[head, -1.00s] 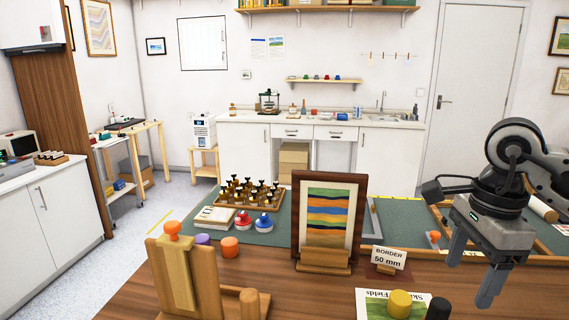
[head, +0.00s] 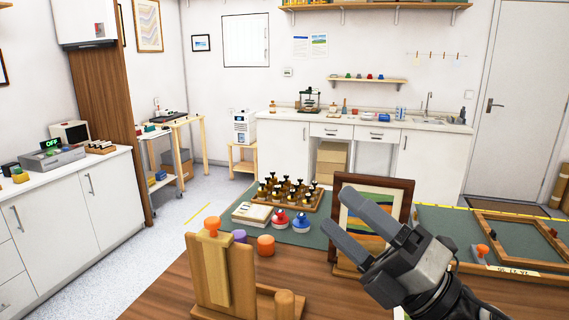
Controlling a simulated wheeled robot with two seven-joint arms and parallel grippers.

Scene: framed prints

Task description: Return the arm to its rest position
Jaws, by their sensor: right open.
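My right gripper (head: 357,226) shows in the head view at the lower right of centre, its two grey fingers pointing up and left. The fingers are apart with nothing between them. It is in front of the framed striped print (head: 378,190), which stands upright on the table, and hides its lower right part. I cannot tell whether the gripper touches the frame. My left gripper is out of view.
A wooden stand (head: 222,270) is at the table's front. Red and blue-topped pieces and a tray of several stampers (head: 290,193) sit on the green mat (head: 320,238). An empty wooden frame (head: 510,262) lies at right. Floor is free at left.

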